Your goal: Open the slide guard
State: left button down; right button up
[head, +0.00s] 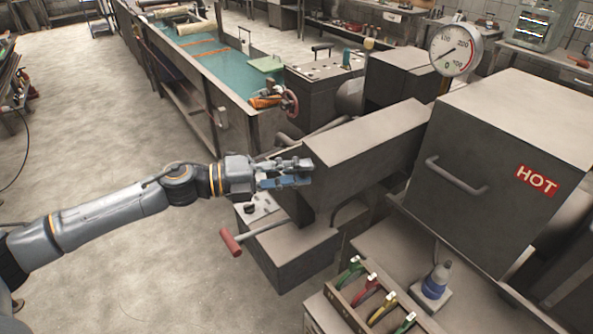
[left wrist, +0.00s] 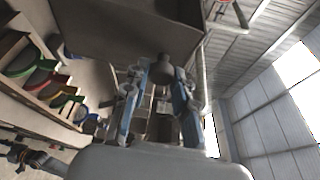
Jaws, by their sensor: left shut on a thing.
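The slide guard (head: 365,145) is a long grey metal box cover in the middle of the head view, and its dark underside (left wrist: 120,25) fills the top of the left wrist view. My left gripper (head: 299,171) is at the guard's near left end. In the left wrist view its blue-grey fingers (left wrist: 160,85) are closed on either side of a dark round knob (left wrist: 164,66) that sticks out from the guard. The knob is hidden behind the fingers in the head view. My right gripper is not in view.
A red-handled lever (head: 231,242) sticks out below my left gripper. A grey cabinet marked HOT (head: 500,150) and a dial gauge (head: 455,50) stand to the right. A rack of coloured handles (head: 375,300) and a blue-white bottle (head: 436,280) are at the front.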

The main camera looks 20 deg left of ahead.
pick_arm(q)
jog(key=c, duration=1.1)
grip_release()
jog(key=shift+w+a+r, duration=0.1)
jog(key=shift+a, duration=0.1)
jog(key=v, duration=1.2)
